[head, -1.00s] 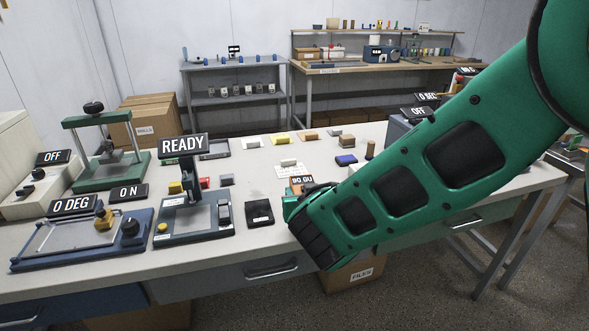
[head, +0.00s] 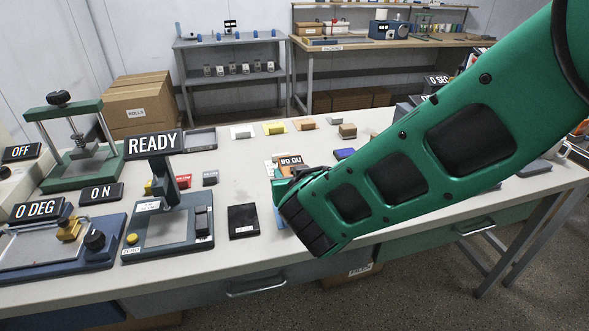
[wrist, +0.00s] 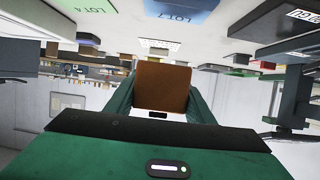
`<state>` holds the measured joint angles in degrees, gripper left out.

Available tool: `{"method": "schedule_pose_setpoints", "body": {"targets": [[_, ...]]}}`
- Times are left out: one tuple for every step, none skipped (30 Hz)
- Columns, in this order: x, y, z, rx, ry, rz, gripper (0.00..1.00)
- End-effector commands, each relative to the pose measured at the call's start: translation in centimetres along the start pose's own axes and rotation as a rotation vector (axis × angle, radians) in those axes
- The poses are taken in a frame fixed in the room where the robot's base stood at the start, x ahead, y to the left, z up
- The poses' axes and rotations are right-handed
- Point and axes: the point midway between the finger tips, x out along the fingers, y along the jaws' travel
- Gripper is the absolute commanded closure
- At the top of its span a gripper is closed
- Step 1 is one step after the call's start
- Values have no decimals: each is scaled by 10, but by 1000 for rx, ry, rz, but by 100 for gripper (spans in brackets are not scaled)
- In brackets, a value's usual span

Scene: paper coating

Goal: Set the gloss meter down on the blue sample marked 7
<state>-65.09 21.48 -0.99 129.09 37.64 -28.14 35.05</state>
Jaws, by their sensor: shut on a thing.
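My gripper (head: 287,174) is over the front middle of the bench, mostly hidden by my green arm in the head view. In the wrist view its two green fingers are shut on a brown block (wrist: 162,87), which I take for the gloss meter. A "90 GU" display (head: 290,161) shows just above the gripper in the head view. The blue sample marked LOT 7 (wrist: 180,8) lies at the top edge of the wrist view, apart from the held block. A light blue edge (head: 279,217) below the gripper in the head view may be this sample.
A black pad (head: 242,221) and a device with a READY sign (head: 153,146) stand left of the gripper. Several small coloured blocks lie behind. The bench's front edge (head: 215,266) is close.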

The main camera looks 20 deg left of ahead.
Motion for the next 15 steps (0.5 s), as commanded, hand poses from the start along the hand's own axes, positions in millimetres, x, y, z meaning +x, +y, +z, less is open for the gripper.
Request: {"method": "schedule_pose_setpoints", "body": {"targets": [[2, -4, 4, -4, -1, -4, 88], [3, -6, 7, -4, 0, -6, 88], [4, -7, 10, -5, 0, -8, 88], [5, -7, 12, -5, 0, -8, 88], [6, -8, 15, -6, 0, -9, 88], [7, -8, 18, -7, 0, -9, 88], [8, -9, 20, -7, 0, -11, 88], [9, -10, 22, -7, 1, -11, 88], [10, -10, 26, -6, 1, -11, 88], [11, -10, 28, -6, 0, -11, 88], [12, -10, 30, -7, 0, -12, 88], [14, -11, 34, -7, 0, -12, 88], [14, -11, 36, -7, 0, -13, 88], [15, -11, 38, -7, 0, -13, 88], [17, -12, 41, -7, 1, -13, 88]]}}
